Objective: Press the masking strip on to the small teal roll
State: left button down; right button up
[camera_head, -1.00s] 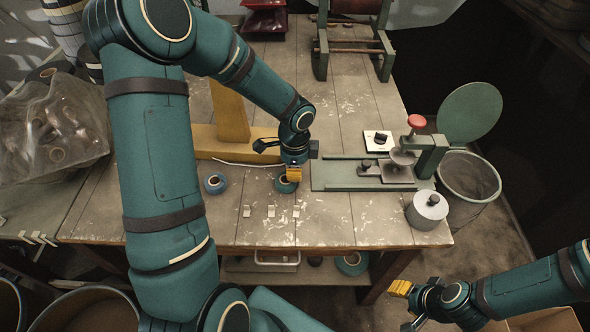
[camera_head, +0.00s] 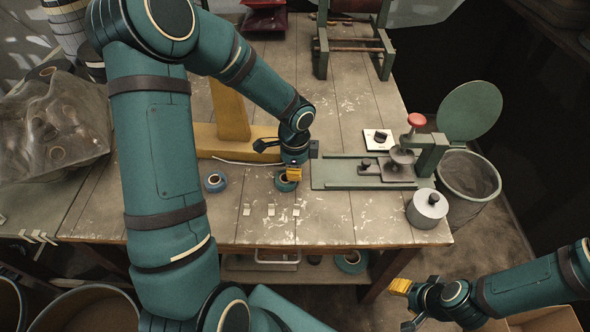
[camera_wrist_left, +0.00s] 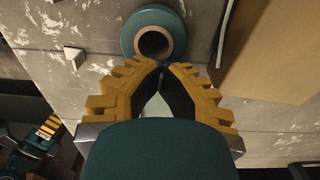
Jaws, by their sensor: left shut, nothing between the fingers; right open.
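In the left wrist view the roll (camera_wrist_left: 130,36) is just beyond the fingertips. My left gripper (camera_wrist_left: 161,66) is shut and empty, pointing down with its tips at the roll's edge; I cannot tell whether they touch it. Small pale strips (camera_head: 271,210) lie in a row on the table in front of the roll; I cannot make out a strip on the roll. My right gripper (camera_head: 400,287) is open, off the table at the lower right.
A green press fixture (camera_head: 340,174) with a red knob and a grey cylinder (camera_head: 428,209) are to the right. The front middle of the table is mostly clear.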

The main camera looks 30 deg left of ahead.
dwell(0.3)
pick_arm(q)
jog(key=c, duration=0.5)
grip_release()
jog(key=shift+c, duration=0.2)
jog(key=shift+r+p, duration=2.65)
jog(key=shift+r, duration=0.35)
